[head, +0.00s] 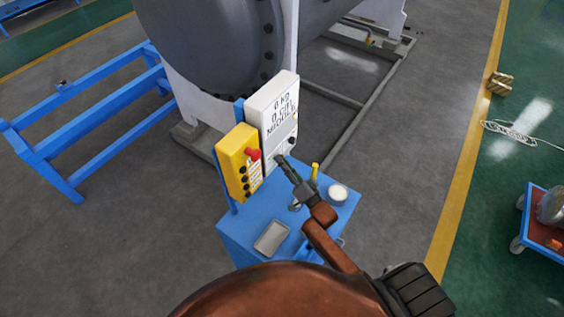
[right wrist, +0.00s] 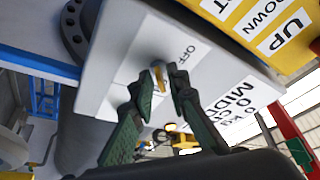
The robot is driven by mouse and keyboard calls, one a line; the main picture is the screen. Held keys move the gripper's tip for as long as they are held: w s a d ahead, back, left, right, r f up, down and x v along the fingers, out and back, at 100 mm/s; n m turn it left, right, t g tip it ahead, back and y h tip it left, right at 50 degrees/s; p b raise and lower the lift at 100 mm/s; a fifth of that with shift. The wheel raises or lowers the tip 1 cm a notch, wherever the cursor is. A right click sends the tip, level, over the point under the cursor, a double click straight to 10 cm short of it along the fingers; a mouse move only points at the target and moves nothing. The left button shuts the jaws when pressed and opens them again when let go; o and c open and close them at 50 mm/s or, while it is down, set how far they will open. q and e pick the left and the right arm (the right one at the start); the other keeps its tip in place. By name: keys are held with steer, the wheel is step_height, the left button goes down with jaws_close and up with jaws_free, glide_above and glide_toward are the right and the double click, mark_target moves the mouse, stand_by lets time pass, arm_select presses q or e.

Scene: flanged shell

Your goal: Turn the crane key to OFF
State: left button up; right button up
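The white control box (head: 279,105) stands on the blue cabinet, its printed face toward me. My right gripper (head: 281,160) reaches its lower part in the head view and covers the key there. In the right wrist view the small brass crane key (right wrist: 158,76) sticks out of the white face beside a printed OFF label (right wrist: 187,49). The right gripper's two dark fingers (right wrist: 160,86) stand apart, one on each side of the key. I cannot tell whether either finger touches it. My left gripper is not in view.
A yellow button box (head: 238,165) with a red knob adjoins the white box on its left. The blue cabinet top (head: 238,228) bears a grey tray (head: 271,238), a white round container (head: 337,194) and a yellow upright item (head: 315,172). A blue rail frame (head: 100,110) stands at left.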

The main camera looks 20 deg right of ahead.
jaws_close()
arm_select(q)
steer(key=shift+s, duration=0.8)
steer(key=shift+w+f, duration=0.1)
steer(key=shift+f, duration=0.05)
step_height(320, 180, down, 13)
steer(key=b, duration=1.2)
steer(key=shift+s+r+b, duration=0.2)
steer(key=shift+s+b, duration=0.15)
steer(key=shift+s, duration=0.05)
arm_select(e)
steer(key=shift+w+d+n+g+y, duration=0.15)
steer(key=shift+n+g+y, duration=1.15)
steer(key=shift+n, duration=2.85)
steer(key=shift+s+d+n+g+y, duration=0.1)
steer(key=shift+n+g+y, duration=0.55)
steer(key=shift+n+y, duration=2.45)
steer(key=shift+w+d+n+g+y, duration=0.15)
steer(key=shift+n+g+y, duration=0.65)
steer(key=shift+n, duration=4.35)
steer(key=shift+n+g, duration=0.3)
steer(key=shift+g, duration=0.05)
